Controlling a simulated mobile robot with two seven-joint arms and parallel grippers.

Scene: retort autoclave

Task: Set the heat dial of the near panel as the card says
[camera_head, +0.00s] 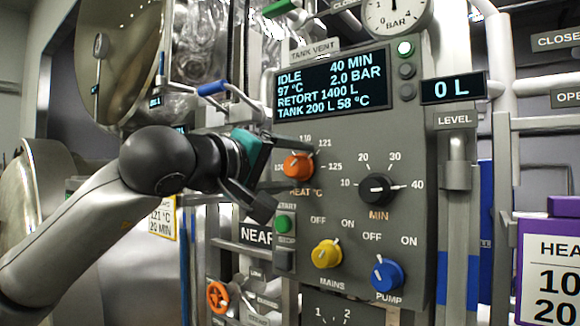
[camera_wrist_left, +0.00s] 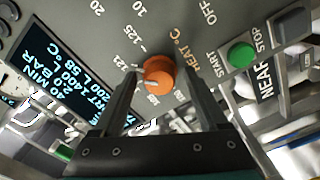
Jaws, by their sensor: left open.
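The orange heat dial (camera_head: 299,166) sits on the grey near panel (camera_head: 400,230), below the display. Its scale runs from 100 to 125; its white pointer is on the left side, but I cannot read the exact setting. My left gripper (camera_head: 272,174) is open at the dial. In the left wrist view its fingers (camera_wrist_left: 161,82) stand on either side of the dial (camera_wrist_left: 158,73); I cannot tell whether they touch it. A yellow-edged card (camera_head: 162,222) behind my arm reads 121 °C, 20 MIN. A purple-topped card (camera_head: 548,265) at right is cut off, showing "HEA", "10", "20".
The black minutes dial (camera_head: 377,188), yellow mains knob (camera_head: 327,254) and blue pump knob (camera_head: 387,273) are on the same panel. The green start button (camera_head: 284,223) is just below the gripper. A blue-handled valve (camera_head: 212,88) is above it. The display (camera_head: 333,83) reads IDLE.

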